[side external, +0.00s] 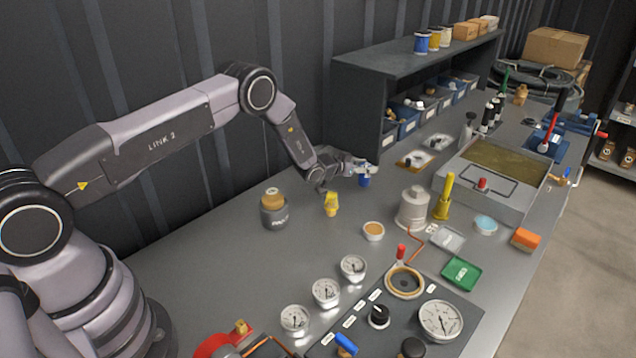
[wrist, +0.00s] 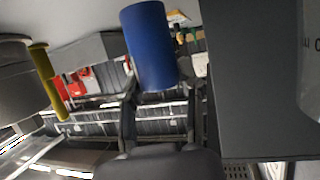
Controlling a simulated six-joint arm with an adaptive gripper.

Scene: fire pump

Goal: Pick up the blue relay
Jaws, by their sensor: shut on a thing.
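The blue relay (side external: 364,181) is a small blue cylinder below my gripper (side external: 368,169), near the middle of the bench. In the wrist view the blue relay (wrist: 148,45) is large and stands between the two fingers of my gripper (wrist: 161,88), slightly tilted in the picture. The fingers are shut on it. The side view is too small to tell whether its base touches the bench.
A yellow part (side external: 331,204) and a dark pot (side external: 273,210) stand left of the relay. A shelf unit (side external: 400,60) with bins rises behind. A grey cylinder (side external: 414,207) and a metal tank (side external: 448,190) stand to the right. Gauges (side external: 326,291) lie in front.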

